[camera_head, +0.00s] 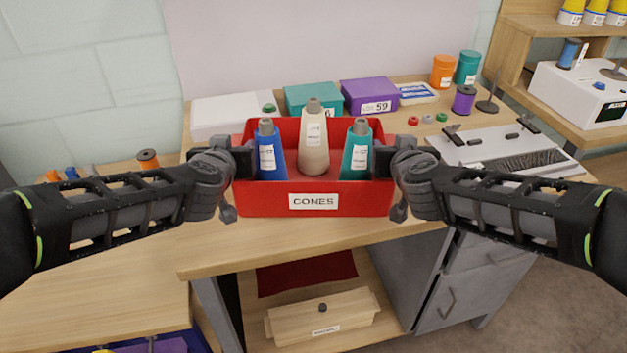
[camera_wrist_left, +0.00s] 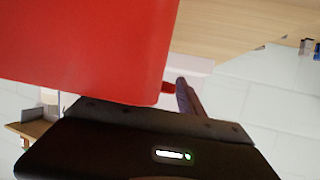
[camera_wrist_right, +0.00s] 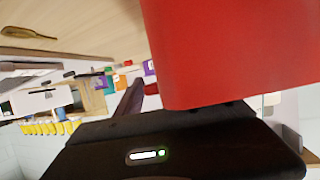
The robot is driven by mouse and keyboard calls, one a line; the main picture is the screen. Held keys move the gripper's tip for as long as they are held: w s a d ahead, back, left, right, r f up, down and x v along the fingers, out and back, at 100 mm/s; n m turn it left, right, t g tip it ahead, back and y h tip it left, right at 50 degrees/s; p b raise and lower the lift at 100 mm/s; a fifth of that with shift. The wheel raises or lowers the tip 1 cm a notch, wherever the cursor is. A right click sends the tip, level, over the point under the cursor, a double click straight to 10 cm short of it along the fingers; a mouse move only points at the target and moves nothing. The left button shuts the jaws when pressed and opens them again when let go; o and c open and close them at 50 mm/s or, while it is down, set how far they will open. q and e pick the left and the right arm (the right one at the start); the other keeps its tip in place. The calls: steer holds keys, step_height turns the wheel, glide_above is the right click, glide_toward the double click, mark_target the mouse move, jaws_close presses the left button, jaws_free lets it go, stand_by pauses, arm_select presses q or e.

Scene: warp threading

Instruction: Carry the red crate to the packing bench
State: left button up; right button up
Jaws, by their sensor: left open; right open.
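The red crate (camera_head: 260,203), labelled CONES, is at the front middle of a wooden bench (camera_head: 215,262) in the head view. It is upright and holds a blue cone (camera_head: 267,158), a cream cone (camera_head: 313,145) and a teal cone (camera_head: 356,155). My left gripper (camera_head: 240,158) is open at the crate's left end wall, and my right gripper (camera_head: 396,158) is open at its right end wall. The red wall fills much of the left wrist view (camera_wrist_left: 85,45) and right wrist view (camera_wrist_right: 225,50). I cannot tell whether the fingers touch it.
Behind the crate stand a white box (camera_head: 215,112), a teal box (camera_head: 312,95) and a purple box (camera_head: 368,94). A grey metal device (camera_head: 505,148) lies to the right. A shelf below holds a wooden box (camera_head: 322,317). A lower wooden surface (camera_head: 90,310) is at left.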

arm_select(q)
steer(key=v, duration=1.1)
steer(key=shift+s, duration=0.4)
steer(key=shift+r, duration=0.1)
arm_select(e)
steer(key=v, duration=1.2)
steer(key=shift+s, duration=0.1)
